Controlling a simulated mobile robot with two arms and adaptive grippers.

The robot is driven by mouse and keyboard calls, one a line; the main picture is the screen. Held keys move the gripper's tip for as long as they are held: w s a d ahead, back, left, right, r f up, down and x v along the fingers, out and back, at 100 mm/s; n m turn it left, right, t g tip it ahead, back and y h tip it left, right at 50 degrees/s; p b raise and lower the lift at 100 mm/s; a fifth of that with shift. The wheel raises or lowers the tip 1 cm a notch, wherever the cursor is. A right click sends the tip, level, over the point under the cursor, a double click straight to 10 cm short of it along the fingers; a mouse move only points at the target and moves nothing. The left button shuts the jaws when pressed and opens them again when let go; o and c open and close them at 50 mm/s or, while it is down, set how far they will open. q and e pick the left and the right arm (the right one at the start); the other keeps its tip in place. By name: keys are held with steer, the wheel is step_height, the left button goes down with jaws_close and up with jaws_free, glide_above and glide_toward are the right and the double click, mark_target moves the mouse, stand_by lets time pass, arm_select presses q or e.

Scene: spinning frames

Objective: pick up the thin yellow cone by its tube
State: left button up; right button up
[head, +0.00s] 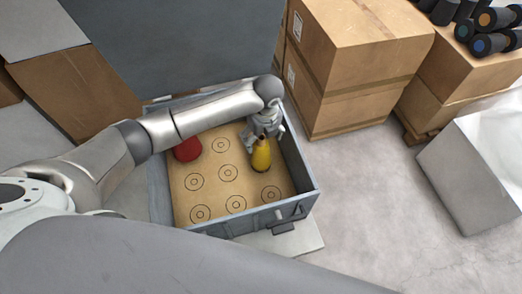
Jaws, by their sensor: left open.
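The yellow cone (261,158) stands upright on the tan floor of a grey crate (309,167), near its right wall. Its narrow dark-tipped top points up. My left gripper (264,132) is open and right at the top of the cone, with its fingers beside the tube. I cannot tell whether the fingers touch it. My right gripper is not in view.
A red cone (187,149) stands in the crate's far left, partly behind my left arm. Several printed ring marks show on the bare crate floor. Stacked cardboard boxes (350,45) stand behind at the right. Open concrete floor (375,200) lies right of the crate.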

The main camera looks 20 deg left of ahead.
mark_target(261, 152)
arm_select(q)
steer(key=shift+w+f, duration=0.1)
steer(key=shift+f, duration=0.25)
steer(key=f, duration=0.1)
steer(key=f+p, duration=0.1)
steer(key=f, duration=0.1)
steer(key=shift+s+a+f, duration=0.1)
steer(key=shift+s+a, duration=0.1)
steer(key=shift+f+p, duration=0.3)
steer(key=shift+f, duration=0.1)
steer(key=shift+w+f, duration=0.15)
steer(key=shift+f, duration=0.3)
steer(key=c, duration=1.1)
steer(key=shift+c, duration=0.4)
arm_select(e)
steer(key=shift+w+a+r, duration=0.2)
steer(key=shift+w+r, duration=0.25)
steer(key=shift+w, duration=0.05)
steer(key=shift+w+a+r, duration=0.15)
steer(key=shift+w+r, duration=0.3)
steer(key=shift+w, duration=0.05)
arm_select(q)
steer(key=shift+r, duration=0.15)
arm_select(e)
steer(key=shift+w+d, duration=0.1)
